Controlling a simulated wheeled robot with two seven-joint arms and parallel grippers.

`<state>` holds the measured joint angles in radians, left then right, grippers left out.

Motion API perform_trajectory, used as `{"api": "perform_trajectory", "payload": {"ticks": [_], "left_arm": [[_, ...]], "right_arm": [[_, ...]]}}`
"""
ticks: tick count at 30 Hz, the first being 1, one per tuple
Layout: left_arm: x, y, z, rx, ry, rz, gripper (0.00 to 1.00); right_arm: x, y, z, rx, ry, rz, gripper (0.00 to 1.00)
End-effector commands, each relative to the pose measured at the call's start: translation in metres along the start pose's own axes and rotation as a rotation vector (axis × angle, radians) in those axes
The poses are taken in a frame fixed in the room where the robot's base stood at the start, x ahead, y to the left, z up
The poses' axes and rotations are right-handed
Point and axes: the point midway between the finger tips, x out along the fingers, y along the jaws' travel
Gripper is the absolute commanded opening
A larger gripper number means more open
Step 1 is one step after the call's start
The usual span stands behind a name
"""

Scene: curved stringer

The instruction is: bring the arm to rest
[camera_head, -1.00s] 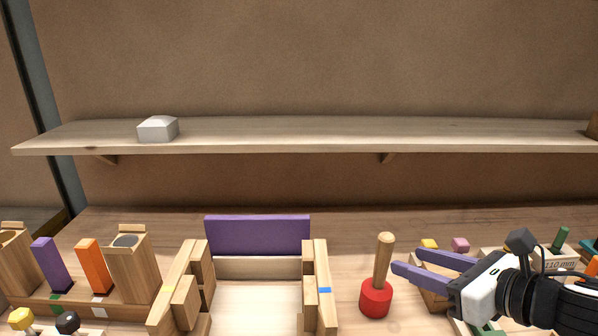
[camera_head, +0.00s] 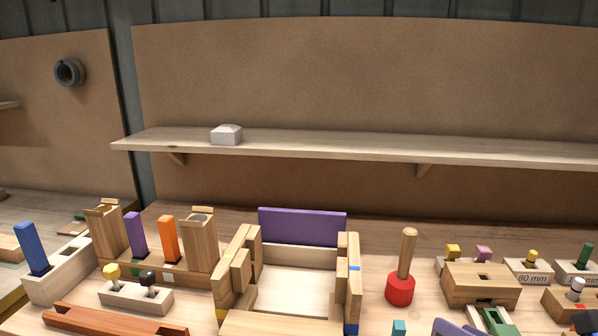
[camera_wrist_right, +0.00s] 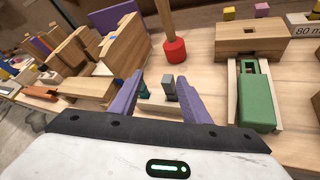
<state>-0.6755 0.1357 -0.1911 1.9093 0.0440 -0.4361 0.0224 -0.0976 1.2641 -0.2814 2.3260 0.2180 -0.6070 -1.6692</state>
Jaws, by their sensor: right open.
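My right gripper (camera_head: 456,327) shows only as purple fingertips at the bottom edge of the head view. In the right wrist view its two purple fingers (camera_wrist_right: 160,84) are spread apart with nothing gripped. Past and between them, a small holder with a grey block (camera_wrist_right: 168,88) and a teal block (camera_wrist_right: 141,88) stands on the bench; I cannot tell how close it is. My left gripper is not in view.
A red-based mallet (camera_head: 400,288) stands upright left of a wooden box (camera_head: 481,285). The wooden frame with a purple back panel (camera_head: 302,226) is at centre. A shelf (camera_head: 330,146) bearing a white block (camera_head: 226,135) runs above the bench.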

Motion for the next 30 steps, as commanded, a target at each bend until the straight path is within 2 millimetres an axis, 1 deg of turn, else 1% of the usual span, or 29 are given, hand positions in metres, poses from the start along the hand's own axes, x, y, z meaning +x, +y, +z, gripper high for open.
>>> {"api": "perform_trajectory", "payload": {"ticks": [1, 2, 5, 8, 10, 11, 12, 14, 15, 18, 21, 24, 30], "left_arm": [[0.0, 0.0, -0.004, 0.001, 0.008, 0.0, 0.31], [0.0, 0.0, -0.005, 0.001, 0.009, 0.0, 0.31], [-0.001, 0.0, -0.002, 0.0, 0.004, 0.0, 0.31], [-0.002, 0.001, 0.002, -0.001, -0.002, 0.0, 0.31], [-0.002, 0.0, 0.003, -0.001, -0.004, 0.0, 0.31], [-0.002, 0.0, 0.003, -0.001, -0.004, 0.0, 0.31], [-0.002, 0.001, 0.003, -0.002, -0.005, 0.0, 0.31], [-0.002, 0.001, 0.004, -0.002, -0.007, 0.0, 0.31], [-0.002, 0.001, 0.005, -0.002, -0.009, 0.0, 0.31], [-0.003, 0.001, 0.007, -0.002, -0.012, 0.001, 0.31], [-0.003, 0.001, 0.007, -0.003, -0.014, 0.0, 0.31], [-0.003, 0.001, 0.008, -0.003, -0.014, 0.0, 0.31], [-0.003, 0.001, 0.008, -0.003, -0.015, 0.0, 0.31]], "right_arm": [[0.001, -0.001, -0.011, 0.094, 0.007, -0.014, 0.43], [0.001, -0.002, -0.016, 0.151, 0.009, -0.026, 0.43], [0.002, -0.006, -0.037, 0.37, 0.016, -0.076, 0.43], [0.0, -0.013, -0.067, 0.659, 0.02, -0.154, 0.43], [-0.005, -0.018, -0.091, 0.899, 0.014, -0.226, 0.43], [-0.007, -0.02, -0.103, 1.007, 0.009, -0.262, 0.43], [-0.012, -0.023, -0.119, 1.15, -0.001, -0.313, 0.43], [-0.02, -0.027, -0.142, 1.365, -0.023, -0.396, 0.43], [-0.026, -0.029, -0.158, 1.503, -0.043, -0.455, 0.43], [-0.043, -0.031, -0.192, 1.792, -0.101, -0.592, 0.43], [-0.058, -0.031, -0.218, 2.015, -0.167, -0.713, 0.43], [-0.073, -0.029, -0.242, 2.196, -0.237, -0.827, 0.43], [-0.103, -0.02, -0.282, 2.494, -0.399, -1.05, 0.43]]}}
